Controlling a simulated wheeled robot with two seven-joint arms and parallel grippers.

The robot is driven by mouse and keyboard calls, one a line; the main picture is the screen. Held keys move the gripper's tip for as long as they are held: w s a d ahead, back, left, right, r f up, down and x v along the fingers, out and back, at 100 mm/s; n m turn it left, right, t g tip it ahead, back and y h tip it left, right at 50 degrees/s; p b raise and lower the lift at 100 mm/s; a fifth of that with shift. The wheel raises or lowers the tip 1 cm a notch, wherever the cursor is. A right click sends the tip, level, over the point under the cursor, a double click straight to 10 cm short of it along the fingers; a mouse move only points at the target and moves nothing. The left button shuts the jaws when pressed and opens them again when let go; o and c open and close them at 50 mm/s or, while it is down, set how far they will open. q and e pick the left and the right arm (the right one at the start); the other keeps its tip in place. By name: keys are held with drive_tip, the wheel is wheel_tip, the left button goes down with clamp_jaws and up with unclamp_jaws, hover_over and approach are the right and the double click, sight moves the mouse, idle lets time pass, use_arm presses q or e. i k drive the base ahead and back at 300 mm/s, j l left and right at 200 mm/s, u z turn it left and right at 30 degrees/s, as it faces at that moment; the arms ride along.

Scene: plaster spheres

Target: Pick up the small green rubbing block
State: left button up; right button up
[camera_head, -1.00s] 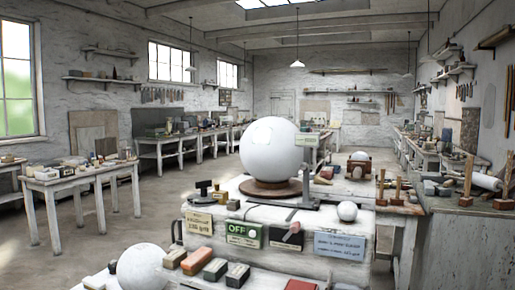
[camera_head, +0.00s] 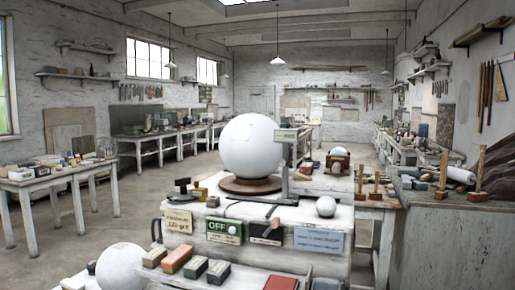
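A row of small blocks lies on the low front shelf of the near bench. A dark green block (camera_head: 195,267) sits in this row, between a red-brown block (camera_head: 175,260) and another dark block with a pale label (camera_head: 218,271). A tan and dark block (camera_head: 155,256) lies at the row's left end. I cannot tell for sure which of the two dark blocks is the small green one. Neither of my grippers shows in the head view.
A white sphere (camera_head: 122,268) stands left of the blocks, and a red item (camera_head: 281,283) lies to their right. Behind them is the bench front with its green OFF sign (camera_head: 223,230). A large white sphere (camera_head: 251,146) rests on a round brown base (camera_head: 251,185) above. Open floor lies left.

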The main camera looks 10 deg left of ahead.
sight(197, 266)
drive_tip(key=j+z, duration=0.3)
drive_tip(key=j, duration=0.45)
drive_tip(key=j+z, duration=0.25)
drive_tip(key=j, duration=0.55)
